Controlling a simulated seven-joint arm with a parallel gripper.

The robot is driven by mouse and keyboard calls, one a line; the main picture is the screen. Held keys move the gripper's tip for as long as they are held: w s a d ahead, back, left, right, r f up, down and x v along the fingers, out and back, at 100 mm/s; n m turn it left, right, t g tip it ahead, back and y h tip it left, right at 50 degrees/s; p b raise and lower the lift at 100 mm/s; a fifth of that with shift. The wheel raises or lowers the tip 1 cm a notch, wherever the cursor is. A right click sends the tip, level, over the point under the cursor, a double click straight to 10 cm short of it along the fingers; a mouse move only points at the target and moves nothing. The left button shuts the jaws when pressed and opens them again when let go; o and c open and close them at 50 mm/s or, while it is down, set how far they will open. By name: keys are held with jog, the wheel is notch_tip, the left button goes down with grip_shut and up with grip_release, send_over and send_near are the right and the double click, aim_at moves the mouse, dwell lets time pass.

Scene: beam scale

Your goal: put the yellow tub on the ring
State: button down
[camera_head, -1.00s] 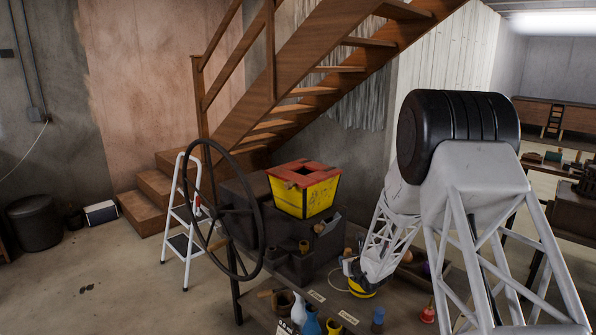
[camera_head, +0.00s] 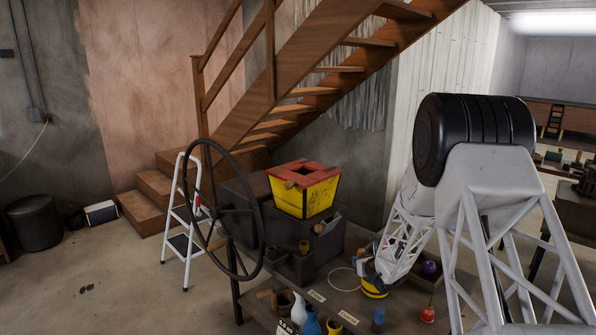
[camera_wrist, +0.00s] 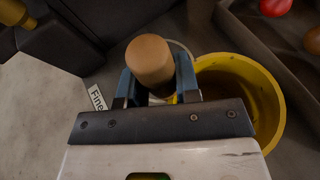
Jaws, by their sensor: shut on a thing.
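The yellow tub (camera_head: 374,291) is at the end of my arm over the workbench, and its open mouth and inside show in the wrist view (camera_wrist: 262,88). My gripper (camera_wrist: 160,90) is shut, its blue fingers on either side of a tan rounded knob (camera_wrist: 150,58) beside the tub. A bit of yellow shows between the fingers. The grip itself is partly hidden. A thin pale ring (camera_head: 331,279) lies on the bench just left of the tub; part of its arc shows behind the knob in the wrist view. I cannot tell the tub's height over the bench.
A red-and-yellow hopper (camera_head: 305,190) on a dark box and a large dark wheel (camera_head: 258,215) stand to the left. Vases (camera_head: 312,322), a blue jar (camera_head: 378,318) and a red item (camera_head: 428,313) stand along the front. A tray with a purple ball (camera_head: 430,267) lies right.

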jog(key=shift+d, duration=1.05)
jog(key=shift+s+r, duration=0.1)
jog(key=shift+s, duration=0.05)
jog(key=shift+s+d+r, duration=0.1)
jog(key=shift+s+d, duration=0.15)
jog(key=shift+s, duration=0.25)
jog(key=s+d+r+n+g+y, duration=0.1)
jog(key=s+d+r+n+y, duration=0.1)
jog(key=s, duration=1)
jog(key=s+d+r+n+g+y, duration=0.1)
jog(key=s+r+n+g+y, duration=0.1)
jog(key=s, duration=1)
jog(key=shift+d+n+y, duration=0.4)
jog(key=shift+n+y, duration=0.3)
jog(key=shift+n, duration=0.1)
